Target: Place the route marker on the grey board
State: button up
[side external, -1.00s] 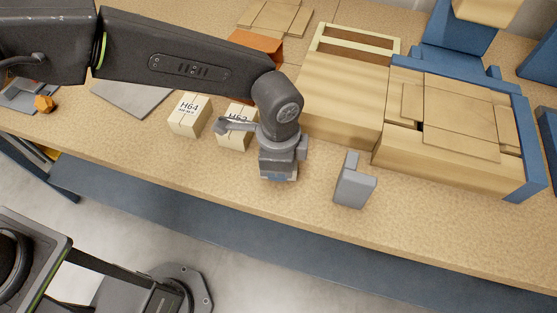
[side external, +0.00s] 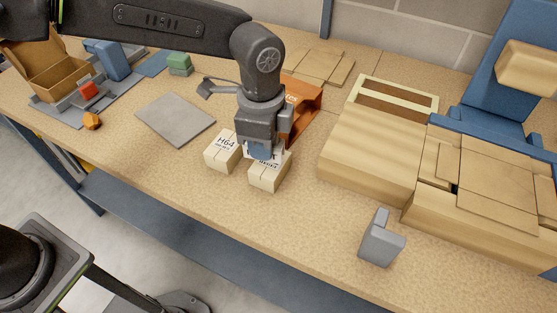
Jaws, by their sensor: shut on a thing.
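The grey board (side external: 175,119) is a flat square plate lying on the tan worktop, left of my gripper, with its top bare. My gripper (side external: 262,153) points down above and in front of two small cream cartons, to the right of the board. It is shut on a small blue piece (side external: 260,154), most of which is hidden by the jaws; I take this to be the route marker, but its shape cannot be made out.
Cream cartons (side external: 222,150) and (side external: 268,177) stand close under my gripper. An orange bin (side external: 305,97) is just behind. A grey upright holder (side external: 381,242) and large wooden boxes (side external: 372,150) are to the right. An orange nut-like piece (side external: 91,121) lies left of the board.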

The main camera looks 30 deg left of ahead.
jog(key=shift+w+a+r, duration=0.15)
jog(key=shift+a+r, duration=0.1)
jog(key=shift+a, duration=0.2)
jog(key=w+a+n, duration=0.3)
jog(key=a+n, duration=0.1)
jog(key=a, duration=0.7)
jog(key=w+a+n, duration=0.3)
jog(key=a+n, duration=0.1)
jog(key=a, duration=0.7)
jog(key=s+a+n, duration=0.2)
jog(key=a+n, duration=0.2)
jog(key=a, duration=0.5)
jog(key=s+a+n, duration=0.2)
jog(key=a+n, duration=0.2)
jog(key=a, duration=0.5)
send_over(173, 116)
notch_tip(173, 116, down, 6)
jog(key=shift+d+f, duration=0.1)
jog(key=shift+f, duration=1.9)
jog(key=shift+f, duration=0.1)
jog(key=o, duration=0.9)
